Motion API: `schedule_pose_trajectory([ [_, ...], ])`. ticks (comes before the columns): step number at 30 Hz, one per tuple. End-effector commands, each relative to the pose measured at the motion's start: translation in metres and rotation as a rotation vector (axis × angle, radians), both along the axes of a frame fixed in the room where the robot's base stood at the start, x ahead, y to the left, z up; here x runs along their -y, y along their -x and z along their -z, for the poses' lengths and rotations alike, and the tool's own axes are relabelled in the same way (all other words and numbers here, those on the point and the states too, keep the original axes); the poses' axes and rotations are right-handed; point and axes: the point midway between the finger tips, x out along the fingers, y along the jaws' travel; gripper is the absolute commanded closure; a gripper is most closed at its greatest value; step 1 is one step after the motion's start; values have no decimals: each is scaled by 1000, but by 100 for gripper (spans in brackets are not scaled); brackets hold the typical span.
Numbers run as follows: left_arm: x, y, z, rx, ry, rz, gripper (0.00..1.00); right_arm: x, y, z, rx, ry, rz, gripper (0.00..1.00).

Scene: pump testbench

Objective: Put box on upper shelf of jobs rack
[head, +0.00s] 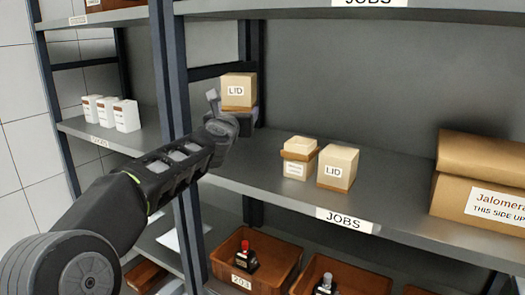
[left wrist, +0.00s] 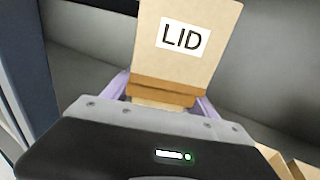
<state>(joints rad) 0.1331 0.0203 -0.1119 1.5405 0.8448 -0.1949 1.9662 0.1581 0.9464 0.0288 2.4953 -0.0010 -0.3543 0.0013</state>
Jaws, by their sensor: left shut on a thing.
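My left gripper (head: 238,122) is shut on a small cardboard box (head: 239,91) with a pale top part labelled LID and a brown band below. In the left wrist view the box (left wrist: 185,45) stands upright between the two fingers (left wrist: 165,100); its lower part is hidden by the gripper. It is at the left end of the jobs rack's shelf (head: 250,175), near the upright. I cannot tell whether it touches the shelf. My right gripper is not in view.
On this shelf stand an open-topped box (head: 298,158), a LID box (head: 337,168) and a large carton (head: 480,185). Another JOBS shelf (head: 300,8) runs above. Orange bins (head: 255,262) sit below. White boxes (head: 112,113) stand on the left rack.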

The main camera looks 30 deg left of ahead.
Motion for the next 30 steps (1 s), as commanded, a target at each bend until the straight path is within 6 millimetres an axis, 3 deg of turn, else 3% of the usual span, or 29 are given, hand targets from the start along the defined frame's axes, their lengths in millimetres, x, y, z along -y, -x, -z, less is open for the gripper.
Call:
schedule_pose_trajectory([
  [1, 0, 0, 17, 1, -1, -1, 94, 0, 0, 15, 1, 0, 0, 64],
  [6, 0, 0, 44, 1, -1, 0, 94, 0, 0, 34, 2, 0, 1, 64],
  [18, 0, 0, 47, 3, -1, -1, 94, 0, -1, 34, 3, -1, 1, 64],
  [26, 0, 0, 81, 0, -2, -1, 94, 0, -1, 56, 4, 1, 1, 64],
  [30, 0, 0, 85, 2, 0, -1, 94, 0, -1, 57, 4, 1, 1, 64],
])
